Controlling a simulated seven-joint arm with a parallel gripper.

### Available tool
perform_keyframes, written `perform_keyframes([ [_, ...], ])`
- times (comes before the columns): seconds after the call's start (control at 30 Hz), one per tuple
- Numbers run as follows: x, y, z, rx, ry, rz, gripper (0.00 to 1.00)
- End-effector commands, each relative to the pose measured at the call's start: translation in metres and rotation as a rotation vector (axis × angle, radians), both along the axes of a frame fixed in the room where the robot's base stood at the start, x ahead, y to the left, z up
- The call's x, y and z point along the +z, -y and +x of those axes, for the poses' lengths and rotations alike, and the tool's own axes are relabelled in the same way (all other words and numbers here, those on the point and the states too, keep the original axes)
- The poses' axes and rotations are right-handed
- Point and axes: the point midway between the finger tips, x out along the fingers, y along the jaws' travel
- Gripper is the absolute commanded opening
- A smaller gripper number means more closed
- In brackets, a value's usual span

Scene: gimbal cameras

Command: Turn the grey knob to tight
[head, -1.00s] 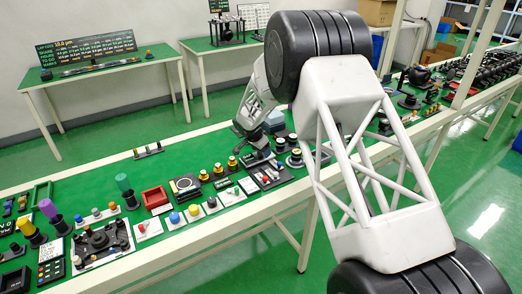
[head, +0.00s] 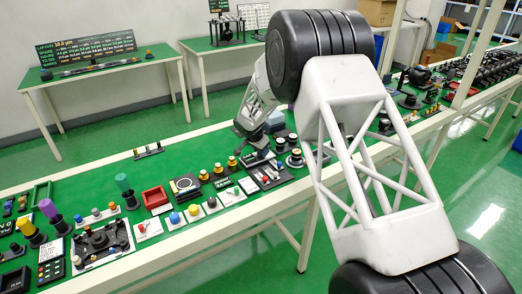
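My gripper (head: 254,142) is small in the head view. It points down over the long green bench, at or just above a dark panel (head: 268,178) with small controls and next to several brass-and-black knobs (head: 218,170). Whether its fingers are open or shut is too small to tell. Several dark and grey knobs (head: 294,158) stand just right of the gripper. I cannot tell which one is the grey knob of the task, and no tight marking can be read. My arm hides part of the bench to the right.
The green bench (head: 112,205) is crowded with panels and knobs. The back strip of the bench, left of the gripper, is mostly clear. A sign table (head: 95,70) stands behind.

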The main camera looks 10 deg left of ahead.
Motion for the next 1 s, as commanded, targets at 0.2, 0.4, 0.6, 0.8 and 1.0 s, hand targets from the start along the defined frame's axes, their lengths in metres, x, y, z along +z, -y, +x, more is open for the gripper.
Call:
perform_keyframes([
  [0.2, 0.0001, 0.0004, -0.0002, 0.113, 0.0, 0.0, 0.16],
  [0.4, 0.0009, 0.0004, 0.0001, 0.255, 0.001, 0.0, 0.16],
  [0.6, 0.0003, 0.0008, 0.0003, 0.397, 0.001, 0.001, 0.16],
  [0.8, -0.0001, 0.0015, 0.0002, 0.524, 0.0, -0.001, 0.16],
  [1.0, 0.0, 0.0013, 0.0001, 0.642, 0.001, 0.0, 0.16],
])
